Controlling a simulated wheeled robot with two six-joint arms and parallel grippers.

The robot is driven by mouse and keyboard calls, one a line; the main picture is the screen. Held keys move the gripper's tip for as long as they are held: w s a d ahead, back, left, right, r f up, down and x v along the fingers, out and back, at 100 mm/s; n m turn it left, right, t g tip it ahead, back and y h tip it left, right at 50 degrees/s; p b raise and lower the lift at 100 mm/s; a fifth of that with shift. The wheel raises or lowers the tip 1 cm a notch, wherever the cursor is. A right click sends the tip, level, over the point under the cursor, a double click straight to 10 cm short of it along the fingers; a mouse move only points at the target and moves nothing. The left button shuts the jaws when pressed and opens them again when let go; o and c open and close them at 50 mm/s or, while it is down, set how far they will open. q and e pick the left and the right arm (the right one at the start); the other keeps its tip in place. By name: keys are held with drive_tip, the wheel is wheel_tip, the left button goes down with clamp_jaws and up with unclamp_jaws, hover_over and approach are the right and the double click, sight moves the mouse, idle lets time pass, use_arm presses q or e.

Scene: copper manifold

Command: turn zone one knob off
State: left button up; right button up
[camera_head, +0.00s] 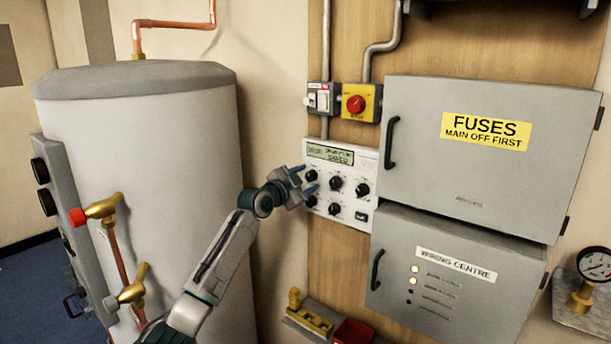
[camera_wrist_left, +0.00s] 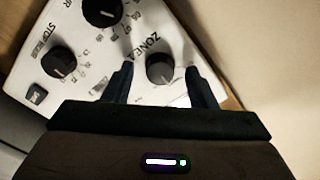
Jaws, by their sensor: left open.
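The white control panel (camera_head: 349,214) is on the wooden board, with several black knobs and a small green display (camera_head: 330,154). My left gripper (camera_head: 307,179) is open at the panel's left side, its fingertips around the upper-left knob (camera_head: 311,176). In the left wrist view, my open left gripper (camera_wrist_left: 160,88) has one finger on each side of a dark round knob (camera_wrist_left: 160,68). The word ZONE is printed beside this knob; its number is not clear. Gaps show beside the knob, and the fingers do not grip it. The knob's pointer direction is hard to read. My right gripper is out of view.
Other knobs (camera_wrist_left: 102,11) and (camera_wrist_left: 58,61) sit close by on the panel. Right of it are the grey fuse box (camera_head: 460,150) and wiring centre box (camera_head: 450,270). A red rotary switch (camera_head: 355,104) is above, and the cylinder (camera_head: 140,150) stands left.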

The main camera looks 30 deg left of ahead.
use_arm(q)
drive_tip(key=shift+w, duration=0.1)
drive_tip(key=shift+c, duration=0.4)
drive_tip(key=c, duration=0.9)
drive_tip(key=shift+n, duration=0.3)
drive_tip(key=n, duration=0.3)
drive_tip(key=shift+n, duration=0.3)
drive_tip(key=n, duration=0.4)
drive_tip(key=shift+n, duration=0.3)
